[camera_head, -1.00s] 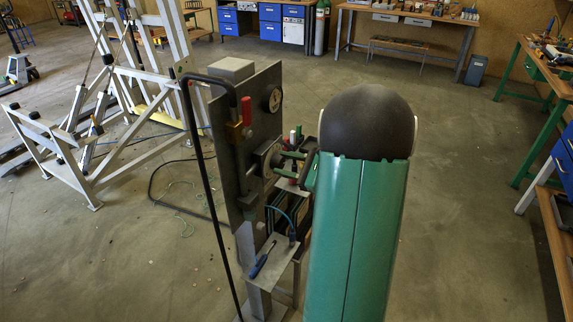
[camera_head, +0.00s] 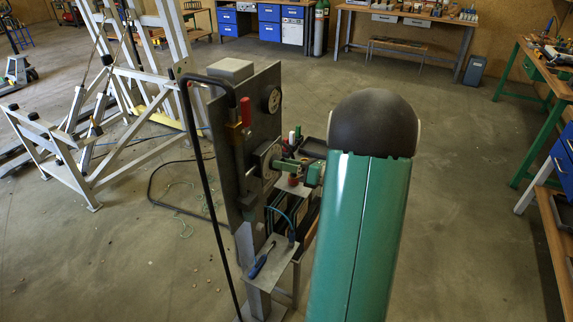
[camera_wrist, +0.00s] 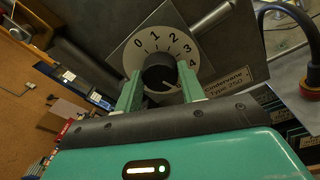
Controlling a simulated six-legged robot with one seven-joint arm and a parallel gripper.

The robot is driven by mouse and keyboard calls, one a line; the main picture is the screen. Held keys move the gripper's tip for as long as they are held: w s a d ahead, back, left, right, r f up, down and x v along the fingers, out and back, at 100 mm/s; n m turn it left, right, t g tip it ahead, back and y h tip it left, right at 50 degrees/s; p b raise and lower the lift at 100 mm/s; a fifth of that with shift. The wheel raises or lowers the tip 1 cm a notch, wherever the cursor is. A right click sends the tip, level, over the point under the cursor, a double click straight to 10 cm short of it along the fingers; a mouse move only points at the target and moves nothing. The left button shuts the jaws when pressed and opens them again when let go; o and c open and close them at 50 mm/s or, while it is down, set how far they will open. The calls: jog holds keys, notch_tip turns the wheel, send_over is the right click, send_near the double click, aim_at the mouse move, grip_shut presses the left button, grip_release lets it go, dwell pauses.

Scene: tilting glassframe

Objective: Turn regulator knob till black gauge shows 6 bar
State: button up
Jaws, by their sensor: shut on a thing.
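The regulator knob (camera_wrist: 160,71) is black and sits at the centre of a round, pale dial (camera_wrist: 127,60) with black numerals 0 to 4 in view. My gripper (camera_wrist: 161,82) is shut on the knob, with one green finger on each side of it. In the head view my gripper (camera_head: 279,167) reaches the upright grey panel (camera_head: 262,125) from the right, where the dial plate (camera_head: 264,163) shows edge-on. The black gauge (camera_head: 273,98) is higher on the same panel, seen obliquely, and its reading is too small to tell.
A small shelf (camera_head: 272,262) with a screwdriver (camera_head: 259,264) is below. A label plate (camera_wrist: 228,84) is beside the dial. The floor right of my arm is clear.

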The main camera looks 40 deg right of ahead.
jog(key=shift+m, duration=1.6)
jog(key=o, duration=1)
jog(key=shift+s+d, duration=0.1)
jog(key=v, duration=1.3)
jog(key=shift+s+d+f, duration=0.1)
jog(key=shift+s+f, duration=0.15)
